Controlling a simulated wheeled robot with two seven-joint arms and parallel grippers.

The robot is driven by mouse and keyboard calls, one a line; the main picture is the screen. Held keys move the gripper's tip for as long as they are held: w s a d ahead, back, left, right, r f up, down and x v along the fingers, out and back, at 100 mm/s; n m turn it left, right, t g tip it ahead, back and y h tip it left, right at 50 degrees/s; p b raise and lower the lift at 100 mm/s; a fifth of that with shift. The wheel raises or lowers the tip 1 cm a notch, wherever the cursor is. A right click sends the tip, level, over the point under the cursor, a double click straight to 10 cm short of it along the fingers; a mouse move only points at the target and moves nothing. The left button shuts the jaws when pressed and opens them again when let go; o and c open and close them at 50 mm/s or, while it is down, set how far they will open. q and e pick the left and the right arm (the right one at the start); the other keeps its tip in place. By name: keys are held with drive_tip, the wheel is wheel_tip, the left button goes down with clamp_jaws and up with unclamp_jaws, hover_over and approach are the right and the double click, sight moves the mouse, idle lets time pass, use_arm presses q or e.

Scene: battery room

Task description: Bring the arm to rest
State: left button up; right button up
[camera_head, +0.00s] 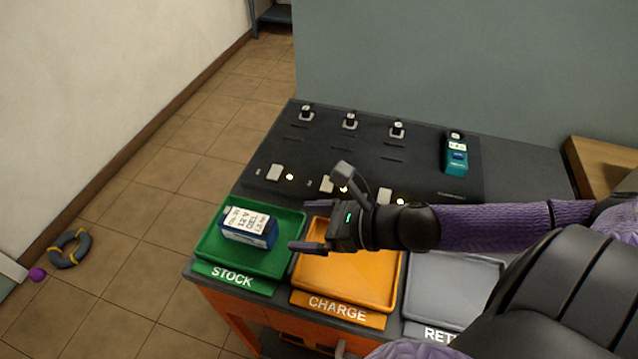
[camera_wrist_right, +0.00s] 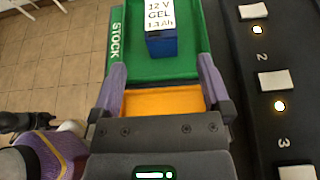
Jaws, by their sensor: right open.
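My right gripper (camera_head: 318,210) is open and empty above the orange CHARGE tray (camera_head: 345,283), its fingers pointing left toward the green STOCK tray. My right arm reaches in from the right of the head view. In the right wrist view the two fingers (camera_wrist_right: 163,85) stand wide apart with nothing between them but the trays below. A blue and white battery marked 12 V GEL (camera_head: 247,228) lies in the green STOCK tray (camera_head: 225,262); it also shows in the wrist view (camera_wrist_right: 161,35), beyond the fingertips. My left gripper does not show clearly in the head view.
A grey tray (camera_head: 455,285), its label partly hidden by my arm, is right of the CHARGE tray. Behind is a black panel (camera_head: 340,150) with several connectors and lit lamps, and a teal device (camera_head: 456,155). A grey-yellow ring (camera_head: 70,249) lies on the floor at left.

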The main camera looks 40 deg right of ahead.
drive_tip(key=shift+v, duration=0.75)
